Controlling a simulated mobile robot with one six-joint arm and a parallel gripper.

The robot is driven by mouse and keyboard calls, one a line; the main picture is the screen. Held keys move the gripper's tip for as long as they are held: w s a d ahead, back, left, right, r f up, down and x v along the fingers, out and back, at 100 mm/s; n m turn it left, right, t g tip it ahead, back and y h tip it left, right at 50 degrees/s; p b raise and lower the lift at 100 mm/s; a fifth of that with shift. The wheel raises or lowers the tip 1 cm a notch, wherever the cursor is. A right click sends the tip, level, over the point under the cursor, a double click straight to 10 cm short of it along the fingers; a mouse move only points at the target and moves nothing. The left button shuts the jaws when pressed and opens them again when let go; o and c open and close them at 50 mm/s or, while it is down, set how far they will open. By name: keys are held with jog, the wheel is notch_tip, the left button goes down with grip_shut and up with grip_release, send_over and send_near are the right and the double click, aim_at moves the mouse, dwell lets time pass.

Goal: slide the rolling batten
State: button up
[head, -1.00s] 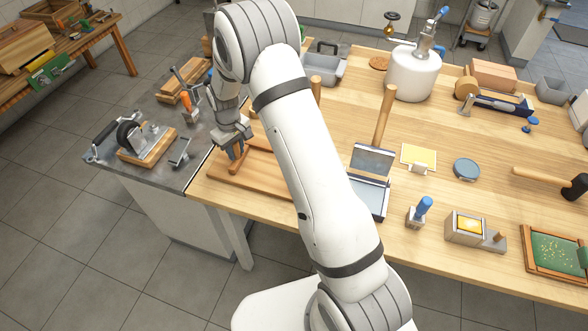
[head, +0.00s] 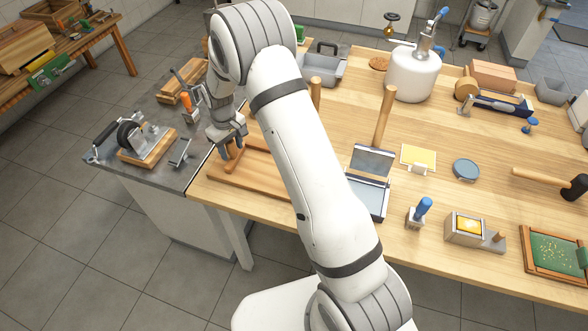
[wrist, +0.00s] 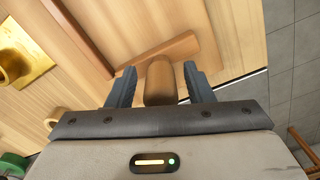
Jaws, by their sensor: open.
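A light wooden board (head: 258,179) with raised edges lies at the left end of the wooden table. A short wooden batten (head: 236,160) stands out on it, just below my gripper (head: 232,146). In the wrist view the batten (wrist: 150,58) lies slanted across the board, and a rounded wooden handle (wrist: 161,82) stands between my gripper's two grey fingers (wrist: 161,87). The fingers are open, with one on each side of the handle. A small gap shows on both sides. My arm hides the right part of the board in the head view.
A steel side bench (head: 200,160) holds a wheeled device on a wooden base (head: 148,148). A dustpan-like metal tray (head: 372,194) stands right of my arm. A brass piece (wrist: 20,65) lies left in the wrist view. The table edge and floor are close to the board.

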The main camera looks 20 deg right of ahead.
jog(key=shift+r+p, duration=1.25)
jog(key=shift+r, duration=1.85)
